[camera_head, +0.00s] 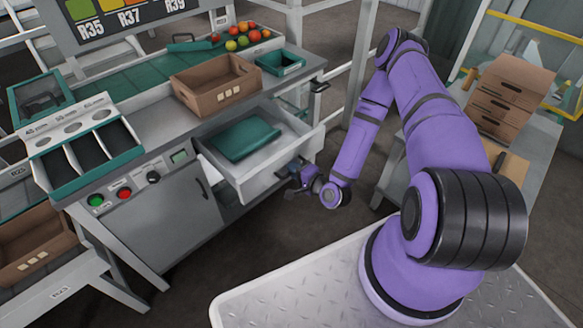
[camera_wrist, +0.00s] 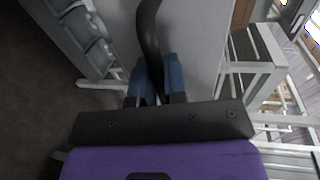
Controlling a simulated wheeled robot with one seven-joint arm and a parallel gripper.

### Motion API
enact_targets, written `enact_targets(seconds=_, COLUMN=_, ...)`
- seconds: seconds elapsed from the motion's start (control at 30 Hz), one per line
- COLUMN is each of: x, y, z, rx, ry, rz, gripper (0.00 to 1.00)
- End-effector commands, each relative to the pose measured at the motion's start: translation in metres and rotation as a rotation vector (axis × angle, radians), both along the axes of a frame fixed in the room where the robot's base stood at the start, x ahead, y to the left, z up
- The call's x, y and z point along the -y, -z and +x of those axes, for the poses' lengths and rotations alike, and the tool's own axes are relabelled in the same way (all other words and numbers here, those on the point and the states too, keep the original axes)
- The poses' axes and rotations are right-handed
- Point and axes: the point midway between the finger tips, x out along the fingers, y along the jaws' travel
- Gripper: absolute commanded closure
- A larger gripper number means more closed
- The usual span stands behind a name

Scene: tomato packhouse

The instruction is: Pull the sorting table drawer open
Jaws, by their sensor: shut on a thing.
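The sorting table (camera_head: 140,135) stands at the left in the head view. Its grey drawer (camera_head: 265,175) juts out well past the table front, and a green tray (camera_head: 245,138) lies inside it. My gripper (camera_head: 296,182) is at the drawer's front face. In the wrist view my gripper (camera_wrist: 154,92) has its blue fingertips closed around the dark curved drawer handle (camera_wrist: 149,35), against the pale drawer front (camera_wrist: 195,60). The handle is mostly hidden by my gripper in the head view.
A cardboard box (camera_head: 215,88), a small green bin (camera_head: 280,63) and several tomatoes (camera_head: 240,38) are on the tabletop. A side table with stacked boxes (camera_head: 505,95) stands at the right. Bare floor (camera_head: 245,250) lies in front of the drawer.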

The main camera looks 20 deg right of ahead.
Motion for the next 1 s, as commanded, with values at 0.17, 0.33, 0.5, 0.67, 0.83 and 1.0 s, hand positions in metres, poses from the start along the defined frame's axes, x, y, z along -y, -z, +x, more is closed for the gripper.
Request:
enact_targets(seconds=0.17, x=0.000, y=0.000, z=0.000, rx=-0.001, ry=0.001, rz=-0.001, gripper=1.00)
enact_targets(seconds=0.33, x=0.000, y=0.000, z=0.000, rx=-0.001, ry=0.001, rz=-0.001, gripper=0.69)
enact_targets(seconds=0.5, x=0.000, y=0.000, z=0.000, rx=0.000, ry=0.000, rz=-0.001, gripper=0.63)
enact_targets(seconds=0.67, x=0.001, y=0.000, z=-0.001, rx=0.000, ry=0.001, rz=0.000, gripper=0.63)
enact_targets(seconds=0.83, x=0.006, y=-0.002, z=-0.015, rx=-0.002, ry=0.001, rz=-0.001, gripper=0.63)
enact_targets(seconds=1.0, x=0.015, y=-0.008, z=-0.045, rx=-0.004, ry=0.002, rz=0.000, gripper=0.63)
